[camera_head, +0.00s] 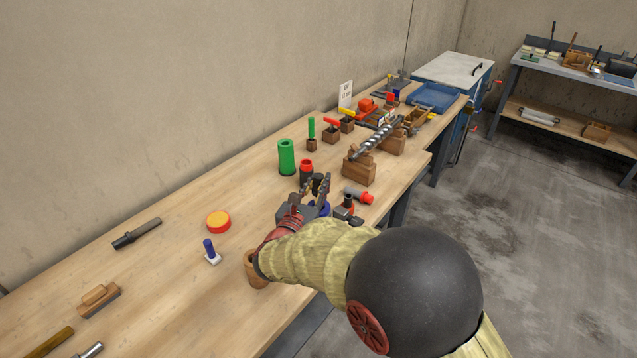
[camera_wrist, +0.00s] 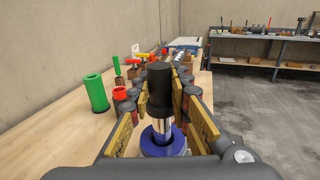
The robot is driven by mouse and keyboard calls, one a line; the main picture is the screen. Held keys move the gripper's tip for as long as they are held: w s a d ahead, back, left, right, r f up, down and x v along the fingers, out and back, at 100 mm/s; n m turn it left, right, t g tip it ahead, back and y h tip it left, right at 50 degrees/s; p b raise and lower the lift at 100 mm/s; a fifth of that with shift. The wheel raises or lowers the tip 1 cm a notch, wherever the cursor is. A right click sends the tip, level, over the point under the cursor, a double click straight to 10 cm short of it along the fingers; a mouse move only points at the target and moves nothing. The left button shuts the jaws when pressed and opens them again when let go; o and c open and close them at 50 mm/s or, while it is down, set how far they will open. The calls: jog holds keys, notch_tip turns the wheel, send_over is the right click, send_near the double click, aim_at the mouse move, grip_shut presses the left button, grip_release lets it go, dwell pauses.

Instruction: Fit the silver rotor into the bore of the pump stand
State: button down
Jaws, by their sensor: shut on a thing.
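The silver rotor (camera_wrist: 162,128) stands upright in the wrist view, with a black cylindrical top (camera_wrist: 160,85) between the finger pads. My gripper (camera_wrist: 160,103) is shut on it; the gripper also shows in the head view (camera_head: 318,186). A blue ring-shaped part, which looks like the pump stand (camera_wrist: 166,146), is directly under the rotor; its blue edge also shows in the head view (camera_head: 321,208). The rotor's lower end overlaps the ring's opening. I cannot tell how deep it sits, as the ring's inside and the stand's lower part are hidden.
A green tube (camera_head: 287,157) and a red-topped dark cylinder (camera_head: 306,171) stand just beyond the gripper. A red-ended grey part (camera_head: 359,196) lies to the right. A silver screw (camera_head: 377,139) rests on wooden blocks farther back. The bench left of my arm has clear areas.

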aim_at(314, 195)
jog(key=shift+f+b, duration=0.9)
jog(key=shift+f, duration=0.45)
dwell(0.3)
jog(key=shift+a+m+g+h+p, duration=0.1)
jog(key=shift+m+g+h+p, duration=0.3)
jog(key=shift+m+h, duration=0.3)
jog(key=m+g+h, duration=0.1)
jog(key=h, duration=0.1)
jog(key=m+g+h+p, duration=0.1)
jog(key=h, duration=0.1)
jog(key=shift+w+f+m+g, duration=0.1)
jog(key=shift+m+g, duration=0.2)
jog(key=shift+m, duration=0.1)
jog(key=shift+m+g+h, duration=0.5)
jog(key=shift+h, duration=0.2)
jog(key=shift+f, duration=0.1)
jog(key=shift+f+m+g+h+p, duration=0.1)
jog(key=shift+m+g+h+p, duration=0.3)
jog(key=shift+m+g+h, duration=1.1)
jog(key=shift+m+g+h+p, duration=0.5)
jog(key=shift+m+g, duration=0.6)
jog(key=shift+g, duration=0.9)
